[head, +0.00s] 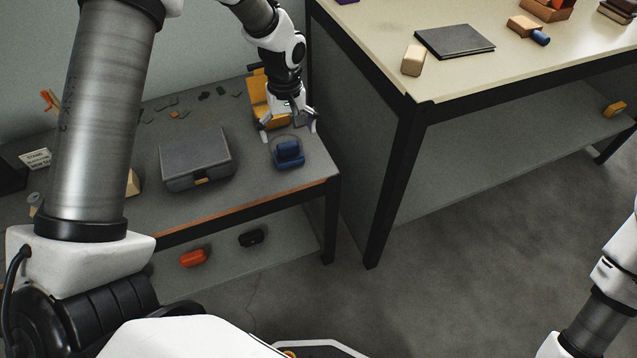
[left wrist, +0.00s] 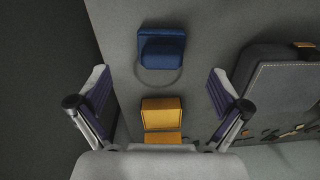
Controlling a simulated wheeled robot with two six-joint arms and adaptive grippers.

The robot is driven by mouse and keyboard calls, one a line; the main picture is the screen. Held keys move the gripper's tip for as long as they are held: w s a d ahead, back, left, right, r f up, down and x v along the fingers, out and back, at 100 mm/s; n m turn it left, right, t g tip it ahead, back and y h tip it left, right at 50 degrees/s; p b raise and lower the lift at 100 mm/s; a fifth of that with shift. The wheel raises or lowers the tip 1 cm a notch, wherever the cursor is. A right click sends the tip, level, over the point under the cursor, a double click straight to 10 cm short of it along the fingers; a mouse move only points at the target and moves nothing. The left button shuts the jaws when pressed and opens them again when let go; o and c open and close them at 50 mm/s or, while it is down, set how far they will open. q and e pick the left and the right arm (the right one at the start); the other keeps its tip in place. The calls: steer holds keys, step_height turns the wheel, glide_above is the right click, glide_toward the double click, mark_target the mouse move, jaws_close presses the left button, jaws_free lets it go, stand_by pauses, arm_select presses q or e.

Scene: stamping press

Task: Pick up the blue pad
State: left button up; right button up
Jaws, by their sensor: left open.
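The blue pad (head: 288,153) sits near the right end of the grey low table, by its front edge. In the left wrist view the blue pad (left wrist: 162,48) lies beyond the fingertips, in line with the space between them. My left gripper (head: 288,130) is open and empty, pointing down just behind and above the pad. It also shows in the left wrist view (left wrist: 160,88) with its two fingers spread wide. A yellow-orange block-like object (left wrist: 162,115) lies between the fingers in that view. My right gripper is not in view.
A grey case (head: 196,158) lies on the low table left of the pad. The yellow object (head: 262,98) stands behind my left gripper. A taller table (head: 440,85) with a dark book (head: 455,41) and blocks stands to the right. Small dark pieces are scattered at the back.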

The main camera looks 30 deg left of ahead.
mark_target(287, 144)
arm_select(q)
steer(key=shift+w+a+f, duration=0.3)
steer(key=f+b, duration=0.1)
steer(key=f, duration=0.2)
steer(key=f+b, duration=0.1)
steer(key=f, duration=0.3)
steer(key=shift+s+a+f, duration=0.1)
steer(key=shift+a+f, duration=0.05)
steer(key=shift+a, duration=0.05)
steer(key=shift+c, duration=1.1)
steer(key=c, duration=1)
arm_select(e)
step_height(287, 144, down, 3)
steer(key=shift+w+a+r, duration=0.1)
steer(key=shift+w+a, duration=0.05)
